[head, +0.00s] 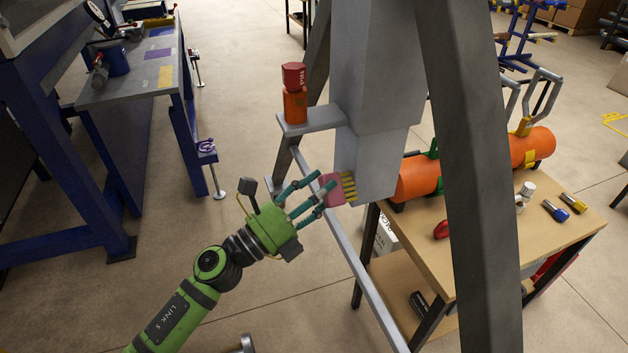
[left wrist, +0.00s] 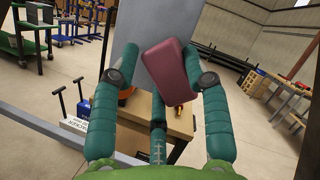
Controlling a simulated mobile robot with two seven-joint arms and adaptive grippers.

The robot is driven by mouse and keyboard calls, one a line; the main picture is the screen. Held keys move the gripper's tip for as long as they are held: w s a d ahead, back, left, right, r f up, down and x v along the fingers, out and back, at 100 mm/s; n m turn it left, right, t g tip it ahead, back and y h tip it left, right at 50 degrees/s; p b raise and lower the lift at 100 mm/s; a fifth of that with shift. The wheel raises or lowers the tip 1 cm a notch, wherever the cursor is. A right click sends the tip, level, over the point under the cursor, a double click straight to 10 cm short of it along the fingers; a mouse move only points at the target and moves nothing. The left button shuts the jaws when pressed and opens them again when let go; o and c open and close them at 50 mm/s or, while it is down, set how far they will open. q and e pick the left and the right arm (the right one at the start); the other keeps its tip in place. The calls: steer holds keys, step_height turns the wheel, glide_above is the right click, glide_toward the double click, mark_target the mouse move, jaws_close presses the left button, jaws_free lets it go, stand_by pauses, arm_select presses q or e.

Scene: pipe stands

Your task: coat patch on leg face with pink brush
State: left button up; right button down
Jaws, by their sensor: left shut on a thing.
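My left gripper (head: 318,196) is shut on the pink brush (head: 332,190). The brush's yellow bristles (head: 348,187) point right, at the lower part of the grey leg face (head: 368,168); I cannot tell whether they touch it. In the left wrist view the brush (left wrist: 165,70) sits between the teal fingers of the gripper (left wrist: 166,85), with the grey leg (left wrist: 130,52) behind it. The bristles are hidden there. No distinct patch can be made out on the leg face. My right gripper is not in view.
An orange bottle with a red cap (head: 294,104) stands on a small grey shelf by the leg. A slanted grey stand leg (head: 470,170) crosses in front of a wooden table (head: 520,235) with an orange pipe (head: 420,178). A blue bench (head: 140,80) stands at left.

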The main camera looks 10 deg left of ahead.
arm_select(q)
steer(key=shift+r+p, duration=0.75)
steer(key=shift+r, duration=0.1)
steer(key=shift+w+a+f+b, duration=0.1)
steer(key=shift+w+a+b, duration=0.2)
steer(key=shift+w, duration=0.15)
steer(key=shift+w+a+b, duration=1.2)
steer(key=shift+w+a, duration=0.6)
steer(key=shift+w, duration=0.9)
steer(key=shift+s+d+r+p, duration=0.4)
steer(key=shift+s+d+p, duration=0.2)
steer(key=shift+s, duration=0.25)
steer(key=shift+s+d+r+p, duration=0.35)
steer(key=shift+s+d+p, duration=0.15)
steer(key=shift+s+p, duration=0.25)
steer(key=shift+s+d, duration=0.1)
